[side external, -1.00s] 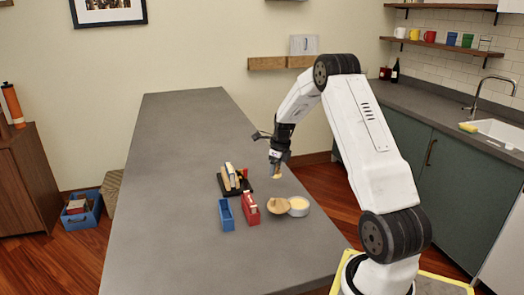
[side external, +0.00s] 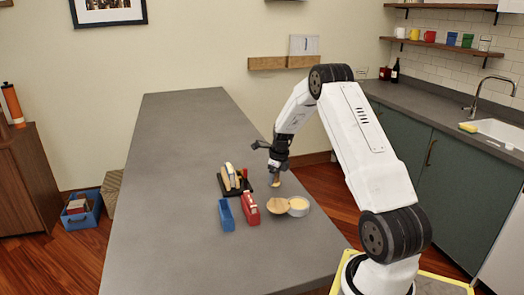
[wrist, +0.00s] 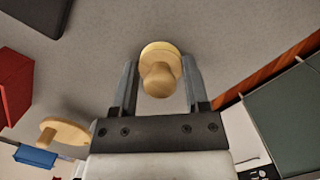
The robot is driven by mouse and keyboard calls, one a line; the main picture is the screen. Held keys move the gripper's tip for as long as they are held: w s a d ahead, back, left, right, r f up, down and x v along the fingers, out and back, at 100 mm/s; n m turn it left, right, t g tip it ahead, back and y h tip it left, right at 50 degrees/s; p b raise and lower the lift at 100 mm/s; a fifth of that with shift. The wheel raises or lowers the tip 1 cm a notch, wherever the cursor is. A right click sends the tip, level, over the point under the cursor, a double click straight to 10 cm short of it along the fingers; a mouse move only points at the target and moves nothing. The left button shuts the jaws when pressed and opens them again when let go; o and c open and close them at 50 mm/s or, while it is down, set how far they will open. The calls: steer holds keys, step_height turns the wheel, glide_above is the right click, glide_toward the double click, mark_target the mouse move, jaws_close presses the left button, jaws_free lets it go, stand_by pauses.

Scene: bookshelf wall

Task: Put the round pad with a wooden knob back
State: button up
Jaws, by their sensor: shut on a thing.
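The round pad (wrist: 163,48) is pale yellow with a wooden knob (wrist: 157,80). In the wrist view it sits between the fingers of my gripper (wrist: 158,85), which is shut on it. In the side view the pad (side external: 275,184) hangs small and low under my gripper (side external: 277,177), behind the round tub; I cannot tell whether it touches the counter. The white round tub (side external: 299,212) with pale yellow contents stands open on the counter. A round wooden lid (side external: 279,206) is just left of it, touching or nearly so, and seems tilted.
A black stand (side external: 248,187) with several upright items is left of my gripper. A red box-like object (side external: 249,205) and a blue open box (side external: 227,216) stand left of the lid. The counter (side external: 180,140) is clear behind and to the left. Its right edge is close to my gripper.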

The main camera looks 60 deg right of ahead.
mark_target(279, 181)
steer(key=shift+f, duration=0.1)
steer(key=o, duration=1.1)
steer(key=r, duration=0.4)
steer(key=s+r, duration=0.1)
steer(key=r, duration=0.7)
steer(key=shift+s, duration=0.4)
